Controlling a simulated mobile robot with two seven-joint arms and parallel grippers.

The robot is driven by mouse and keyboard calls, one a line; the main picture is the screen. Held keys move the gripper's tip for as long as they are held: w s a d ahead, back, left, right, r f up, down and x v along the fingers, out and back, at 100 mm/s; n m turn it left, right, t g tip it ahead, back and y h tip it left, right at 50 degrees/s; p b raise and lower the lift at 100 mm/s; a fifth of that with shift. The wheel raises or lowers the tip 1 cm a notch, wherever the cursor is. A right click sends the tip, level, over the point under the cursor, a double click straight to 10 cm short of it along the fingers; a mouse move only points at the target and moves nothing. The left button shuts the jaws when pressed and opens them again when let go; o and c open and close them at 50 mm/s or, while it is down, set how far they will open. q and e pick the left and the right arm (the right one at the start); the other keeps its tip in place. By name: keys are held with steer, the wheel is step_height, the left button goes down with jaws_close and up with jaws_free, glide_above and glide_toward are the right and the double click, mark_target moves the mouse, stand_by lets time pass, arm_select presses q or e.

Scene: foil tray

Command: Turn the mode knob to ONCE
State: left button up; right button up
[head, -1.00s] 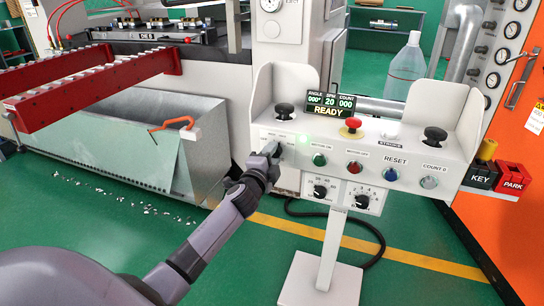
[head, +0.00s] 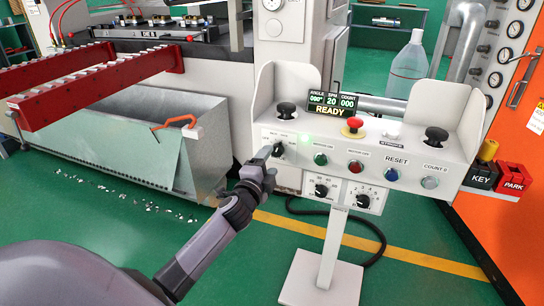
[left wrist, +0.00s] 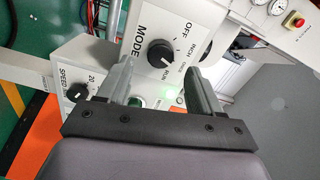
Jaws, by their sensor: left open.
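The mode knob (head: 278,149) is a black dial at the left end of the white control panel's front. In the left wrist view the knob (left wrist: 161,53) sits beside the word MODE, with the labels OFF, INCH, ONCE and RUN around it. Its pale pointer mark appears to be on the RUN side, but it is too small to be sure. My left gripper (head: 264,158) is just in front of and below-left of the knob. In the left wrist view its fingers (left wrist: 157,78) are apart and empty, with the knob beyond their tips. My right gripper is not in view.
The panel (head: 340,150) also carries a red mushroom button (head: 353,125), coloured push buttons and two lower dials. The display (head: 330,104) reads READY. A metal bin (head: 150,135) stands left of my arm. Green floor is free before the pedestal.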

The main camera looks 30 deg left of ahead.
arm_select(q)
steer(key=v, duration=0.3)
stand_by(0.6)
steer(key=s+d+f+n+g+h, duration=0.3)
steer(key=s+d+f+n, duration=0.2)
steer(key=s+d+f, duration=0.55)
steer(key=s+d+f+n+g+h, duration=0.45)
steer(key=s+d+f, duration=0.25)
steer(key=s, duration=0.7)
step_height(320, 180, up, 11)
steer(key=s+n+p, duration=0.1)
steer(key=s+p, duration=0.1)
steer(key=p, duration=1.2)
steer(key=shift+a+r+y, duration=0.15)
steer(key=shift+r+y, duration=0.1)
steer(key=shift+y, duration=0.2)
steer(key=shift+t, duration=0.25)
